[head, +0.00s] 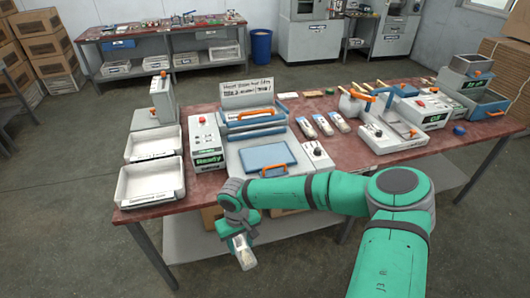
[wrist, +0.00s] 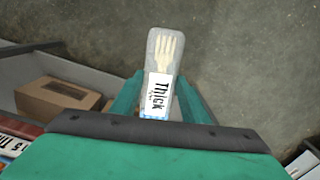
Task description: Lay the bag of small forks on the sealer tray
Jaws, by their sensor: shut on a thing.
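My gripper (head: 238,234) is shut on a clear bag (head: 243,252), held in the air in front of the table's near edge. In the wrist view the bag (wrist: 163,75) shows a pale wooden fork and a white label reading "Thick"; its lower end is hidden between the fingers. The sealer (head: 252,118) stands on the table behind my gripper, with blue parts and orange handles. In front of it is a light grey base (head: 236,163) with a blue panel (head: 265,156), which seems to be the sealer tray. The bag is apart from it.
Two white trays (head: 150,180) and a control box reading "Ready" (head: 207,143) stand left of the sealer. Several similar bags (head: 323,124) lie to its right. A press (head: 385,125) is farther right. A cardboard box (wrist: 58,98) sits on the shelf below.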

